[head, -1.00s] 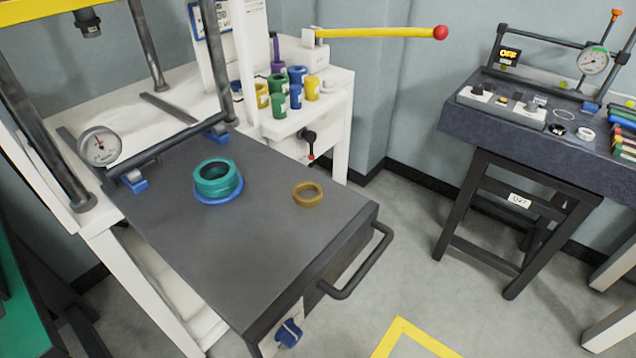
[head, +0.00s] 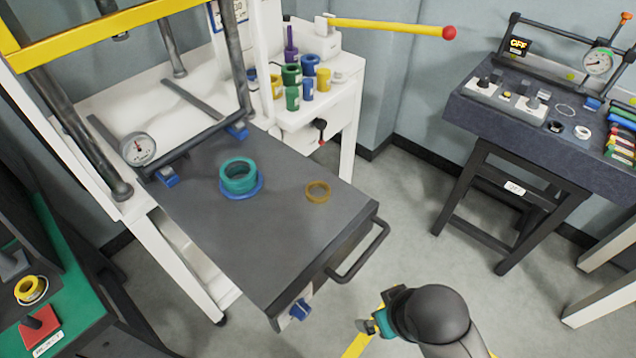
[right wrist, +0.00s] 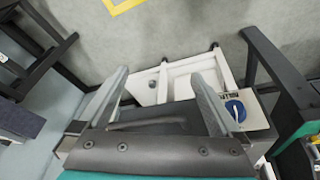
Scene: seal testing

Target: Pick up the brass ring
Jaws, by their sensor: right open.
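The brass ring (head: 318,191) lies flat on the dark grey sliding plate (head: 250,255) in the head view, near its right edge. Left of it, a teal ring (head: 239,175) sits on a blue ring (head: 258,190). My right gripper (head: 368,325) is at the bottom of the head view, in front of the plate and its handle, apart from the brass ring. In the right wrist view its two fingers (right wrist: 158,78) are spread, with nothing between them. The brass ring does not show in that view. My left gripper is not in view.
A dark bar handle (head: 362,250) and a blue knob (head: 300,309) project from the plate's front. A yellow frame and posts stand behind it. Several coloured cups (head: 292,75) are on a white side shelf. A dark bench (head: 480,118) stands at right. The floor between is clear.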

